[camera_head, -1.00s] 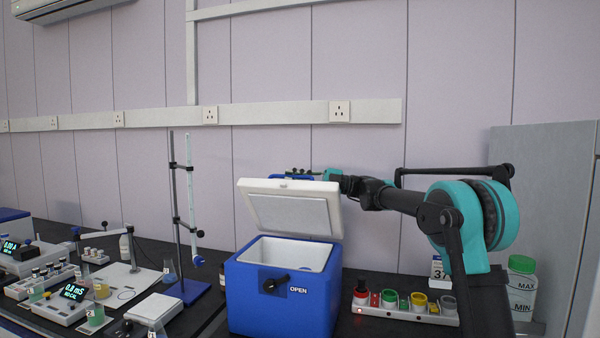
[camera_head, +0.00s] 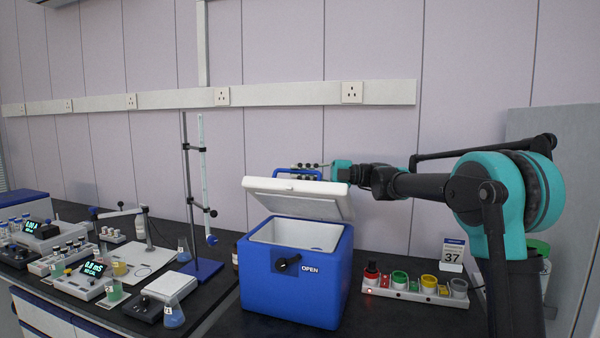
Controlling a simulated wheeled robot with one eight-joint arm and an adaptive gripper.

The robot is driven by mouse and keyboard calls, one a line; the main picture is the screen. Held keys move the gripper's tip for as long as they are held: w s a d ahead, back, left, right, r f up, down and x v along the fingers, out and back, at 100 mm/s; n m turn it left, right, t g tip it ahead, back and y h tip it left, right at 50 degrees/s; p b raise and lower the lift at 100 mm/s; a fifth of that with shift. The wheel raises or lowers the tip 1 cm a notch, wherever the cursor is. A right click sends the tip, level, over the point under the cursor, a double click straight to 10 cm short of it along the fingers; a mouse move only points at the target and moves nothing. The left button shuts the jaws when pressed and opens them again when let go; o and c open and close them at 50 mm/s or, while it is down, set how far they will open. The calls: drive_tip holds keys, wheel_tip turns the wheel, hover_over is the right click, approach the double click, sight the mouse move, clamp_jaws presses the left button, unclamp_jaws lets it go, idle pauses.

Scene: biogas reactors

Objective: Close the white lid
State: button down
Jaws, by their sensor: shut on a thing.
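The white lid (camera_head: 304,199) of the blue cooler box (camera_head: 291,287) stands partly open, tilted up over the box, with its pale underside facing me. A blue handle (camera_head: 297,172) shows above the lid's top edge. My gripper (camera_head: 307,167) comes in from the right behind that edge and is shut on the blue handle; its fingers are small and partly hidden. The box's white inside shows below the lid. Its front has a black latch knob (camera_head: 287,264) beside the word OPEN.
A rack of coloured containers (camera_head: 415,289) stands right of the box, with a calendar card (camera_head: 453,254) behind it. A clamp stand (camera_head: 188,200) and a brown bottle (camera_head: 235,252) are to its left. Meters, flasks and vials crowd the left bench.

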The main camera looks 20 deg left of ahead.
drive_tip(key=c, duration=1.9)
unclamp_jaws()
drive_tip(key=shift+w, duration=0.1)
drive_tip(key=shift+o, duration=0.2)
drive_tip(key=shift+d, duration=0.1)
drive_tip(key=v, duration=1.2)
drive_tip(key=shift+f, duration=0.1)
